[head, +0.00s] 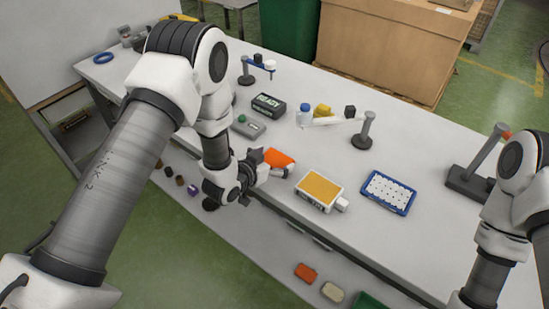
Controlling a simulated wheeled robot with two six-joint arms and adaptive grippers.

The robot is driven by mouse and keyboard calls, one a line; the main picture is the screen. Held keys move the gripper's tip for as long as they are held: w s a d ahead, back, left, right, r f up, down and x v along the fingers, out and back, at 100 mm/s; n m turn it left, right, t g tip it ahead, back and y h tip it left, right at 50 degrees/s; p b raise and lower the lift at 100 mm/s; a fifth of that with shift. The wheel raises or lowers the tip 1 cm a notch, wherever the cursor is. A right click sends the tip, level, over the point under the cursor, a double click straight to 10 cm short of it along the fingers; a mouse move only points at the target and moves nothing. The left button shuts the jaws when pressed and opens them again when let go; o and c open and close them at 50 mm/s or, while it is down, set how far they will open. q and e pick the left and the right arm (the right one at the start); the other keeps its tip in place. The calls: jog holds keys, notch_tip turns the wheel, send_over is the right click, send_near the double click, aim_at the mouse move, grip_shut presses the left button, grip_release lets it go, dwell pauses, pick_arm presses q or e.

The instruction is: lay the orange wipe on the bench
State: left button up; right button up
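The orange wipe (281,158) shows at the fingertips of my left gripper (274,165), above the bench's (232,203) near edge. The dark fingers sit on either side of it, and the gripper looks shut on it. The fingers hide part of the wipe. I cannot tell whether its underside touches the bench top. My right arm comes in at the right edge, and its gripper is out of the picture.
Right of the wipe are a box with an orange-yellow top (321,188) and a blue-rimmed tray (388,192). Behind are a grey device (245,126), a black box (268,105) and a dark post (366,128). Bare bench lies between the wipe and the post.

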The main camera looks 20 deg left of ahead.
pick_arm(q)
jog(key=shift+r, duration=0.1)
jog(key=shift+s+a+r, duration=0.1)
jog(key=shift+s+r, duration=0.05)
jog(key=b+v, duration=0.3)
jog(key=v, duration=0.8)
jog(key=s+a+f+n+g+y, duration=0.2)
jog(key=s+f+g, duration=0.4)
jog(key=s+f, duration=0.5)
jog(key=s+a+f+n+g+y, duration=0.2)
jog(key=s+f+g, duration=0.4)
jog(key=s+f, duration=0.5)
jog(key=s, duration=0.3)
jog(key=shift+s+f+g+y, duration=0.15)
jog(key=shift+s+g+y, duration=0.15)
jog(key=shift+g, duration=0.1)
jog(key=shift+n, duration=0.3)
